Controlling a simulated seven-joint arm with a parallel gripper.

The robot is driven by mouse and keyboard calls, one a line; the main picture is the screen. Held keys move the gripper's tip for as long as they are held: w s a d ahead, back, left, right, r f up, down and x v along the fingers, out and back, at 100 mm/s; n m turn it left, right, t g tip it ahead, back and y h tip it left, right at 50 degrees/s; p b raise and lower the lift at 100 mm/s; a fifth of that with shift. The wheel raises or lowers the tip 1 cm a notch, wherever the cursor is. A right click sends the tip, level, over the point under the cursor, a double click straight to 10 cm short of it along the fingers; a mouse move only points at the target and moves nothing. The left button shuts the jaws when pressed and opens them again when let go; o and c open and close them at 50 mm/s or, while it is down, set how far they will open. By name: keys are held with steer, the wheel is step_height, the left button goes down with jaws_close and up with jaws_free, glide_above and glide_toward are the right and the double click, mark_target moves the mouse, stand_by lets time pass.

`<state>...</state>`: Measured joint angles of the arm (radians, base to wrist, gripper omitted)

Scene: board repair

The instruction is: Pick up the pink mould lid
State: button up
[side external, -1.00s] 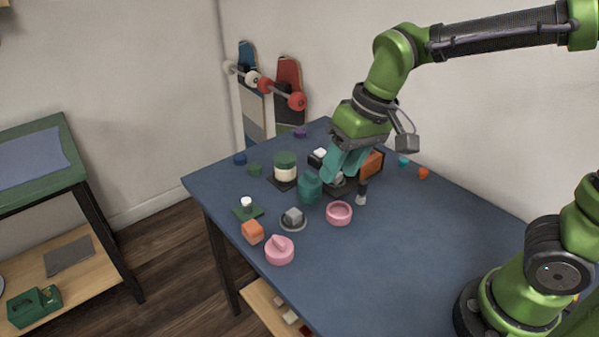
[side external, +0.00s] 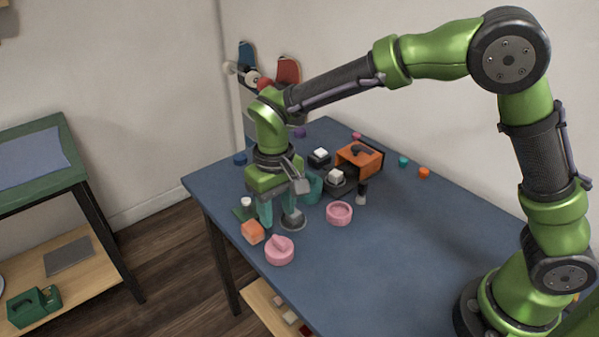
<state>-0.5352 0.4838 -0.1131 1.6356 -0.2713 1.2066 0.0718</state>
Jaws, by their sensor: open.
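The pink mould lid (side external: 279,252), a round disc with a raised grip ridge on top, lies on the blue table near its front left edge. A pink round open mould (side external: 339,214) sits apart from it, to the right and further back. My gripper (side external: 278,217) points down with its two teal fingers apart, nothing visible held between them. It is behind the lid in the picture, above the table and not touching the lid. The lid is fully in view.
An orange block (side external: 252,232) stands just left of the lid. A grey piece on a round dish (side external: 293,220) is close to my right finger. A teal jar (side external: 313,188) and an orange box (side external: 361,158) stand further back. The table's right front (side external: 400,260) is clear.

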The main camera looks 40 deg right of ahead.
mark_target(279, 240)
step_height(279, 240, down, 8)
steer(key=shift+f, duration=0.1)
jaws_close()
stand_by(0.5)
